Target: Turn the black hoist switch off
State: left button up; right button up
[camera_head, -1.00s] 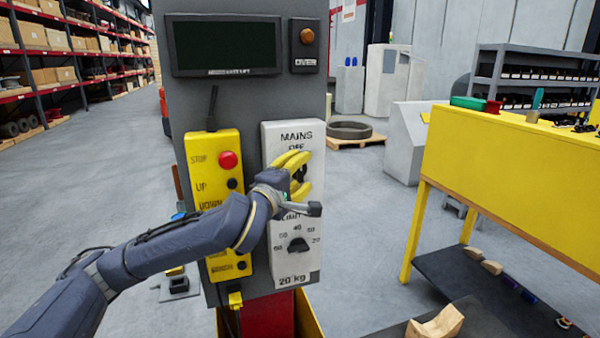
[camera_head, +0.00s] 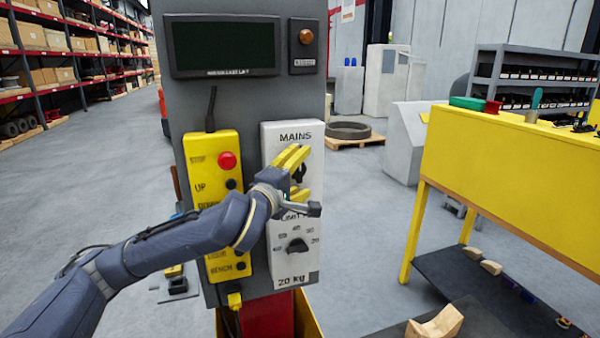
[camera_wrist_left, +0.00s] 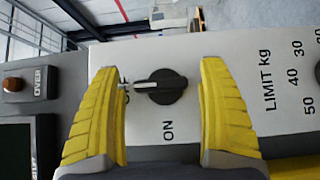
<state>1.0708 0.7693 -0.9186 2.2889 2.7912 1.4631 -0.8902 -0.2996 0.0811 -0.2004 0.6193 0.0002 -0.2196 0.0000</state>
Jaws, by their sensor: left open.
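The black hoist switch (camera_head: 299,174) is a round knob below the MAINS label on the white panel (camera_head: 306,262). In the left wrist view the black knob (camera_wrist_left: 161,87) shows whole. Its white pointer line faces left, towards lettering partly covered by a finger, with ON printed below the knob. My left gripper (camera_head: 303,172) is open in front of the panel. In the left wrist view its two yellow fingers (camera_wrist_left: 159,67) stand on either side of the knob, with a visible gap to it on each side. My right gripper is not in view.
A lower LIMIT knob (camera_head: 297,246) is on the same panel. A yellow control box (camera_head: 214,175) with a red button (camera_head: 227,160) is to the left, partly behind my left arm. A dark screen (camera_head: 224,46) and an orange lamp (camera_head: 307,37) are above.

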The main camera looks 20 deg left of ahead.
pick_arm(q)
jog(key=s+a, duration=0.1)
jog(key=s, duration=0.6)
jog(key=shift+s+a, duration=0.2)
dwell(0.4)
